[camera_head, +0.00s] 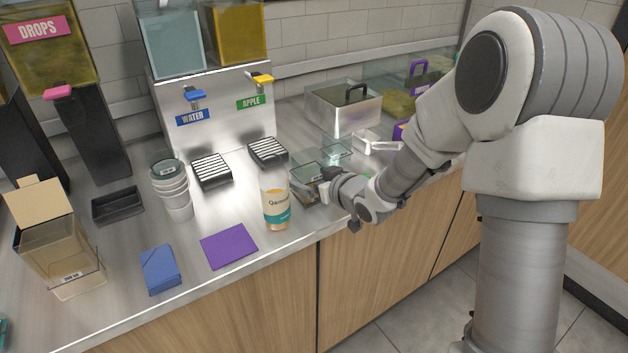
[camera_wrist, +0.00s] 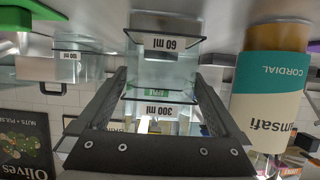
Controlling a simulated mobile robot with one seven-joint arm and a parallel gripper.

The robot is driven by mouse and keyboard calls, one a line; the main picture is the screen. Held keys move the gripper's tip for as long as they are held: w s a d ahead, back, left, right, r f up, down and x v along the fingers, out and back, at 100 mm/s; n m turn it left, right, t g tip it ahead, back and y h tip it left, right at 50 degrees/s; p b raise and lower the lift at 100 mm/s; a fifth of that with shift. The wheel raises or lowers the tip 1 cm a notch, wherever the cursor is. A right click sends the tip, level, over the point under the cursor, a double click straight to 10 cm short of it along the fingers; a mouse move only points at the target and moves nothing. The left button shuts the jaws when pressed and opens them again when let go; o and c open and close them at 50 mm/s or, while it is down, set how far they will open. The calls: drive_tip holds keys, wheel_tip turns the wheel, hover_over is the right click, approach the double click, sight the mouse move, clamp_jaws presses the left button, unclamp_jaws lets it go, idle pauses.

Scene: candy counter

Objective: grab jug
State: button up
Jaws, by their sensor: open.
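Several small clear containers stand on the counter by my gripper (camera_head: 338,196), and I cannot tell for sure which is the jug. In the wrist view, which is upside down, a clear container marked 60 ml (camera_wrist: 165,60) and another marked 300 ml (camera_wrist: 160,111) show ahead of and between the fingers. My gripper (camera_wrist: 160,80) is open, its two fingers apart with nothing clearly held. In the head view the nearest clear container (camera_head: 303,190) is just left of my gripper, partly hidden by it. A cordial bottle (camera_head: 275,200) stands upright to its left and also shows in the wrist view (camera_wrist: 270,90).
Water (camera_head: 194,95) and apple (camera_head: 261,79) taps hang over two slotted drip trays. Stacked cups (camera_head: 172,190), a purple mat (camera_head: 229,246), a blue box (camera_head: 160,269) and an open-topped clear box (camera_head: 60,250) stand left. A metal box (camera_head: 342,107) stands behind. The counter edge runs in front.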

sight(319, 165)
drive_tip(key=c, duration=1.2)
drive_tip(key=shift+r, duration=0.15)
drive_tip(key=shift+d+r+p, duration=0.1)
drive_tip(key=shift+r+p, duration=0.5)
drive_tip(key=shift+r, duration=1.45)
drive_tip(key=shift+s+d+r+p, duration=0.7)
drive_tip(key=shift+d+r, duration=0.4)
drive_tip(key=shift+d, duration=0.65)
drive_tip(key=shift+s+d+r+p, duration=0.6)
drive_tip(key=shift+s+d+r, duration=0.4)
drive_tip(key=shift+d, duration=0.8)
drive_tip(key=shift+s+d+r+p, duration=0.65)
drive_tip(key=shift+d+r, duration=0.6)
drive_tip(key=shift+d, duration=0.5)
